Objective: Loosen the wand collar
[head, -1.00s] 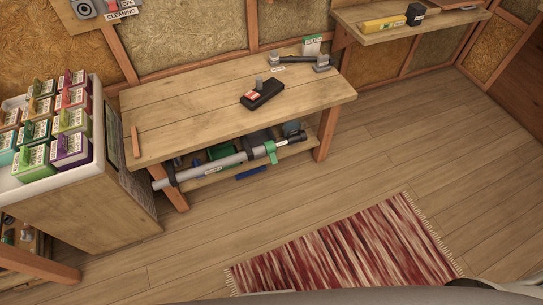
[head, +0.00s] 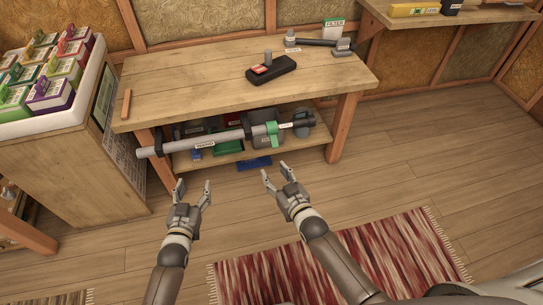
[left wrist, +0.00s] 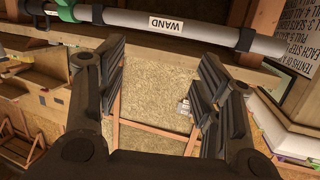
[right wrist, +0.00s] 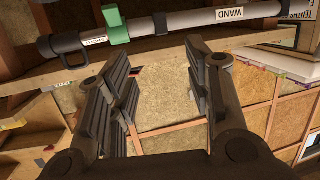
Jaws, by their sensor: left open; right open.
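The wand (head: 175,147) is a grey tube lying along the front of the workbench's lower shelf, and its label shows in the left wrist view (left wrist: 167,24). A green collar (head: 272,133) with a projecting tab sits around it towards its dark right end; it also shows in the right wrist view (right wrist: 116,24). My left gripper (head: 194,188) is open and empty, in front of and below the wand's left half. My right gripper (head: 275,172) is open and empty, below and in front of the green collar. Neither gripper touches the wand.
The workbench (head: 200,85) stands over the wand, with a black device (head: 272,70) on its top. A blue item (head: 254,164) lies below the shelf. A cabinet with a tray of boxes (head: 95,80) stands left. A red rug (head: 340,255) lies on the open floor.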

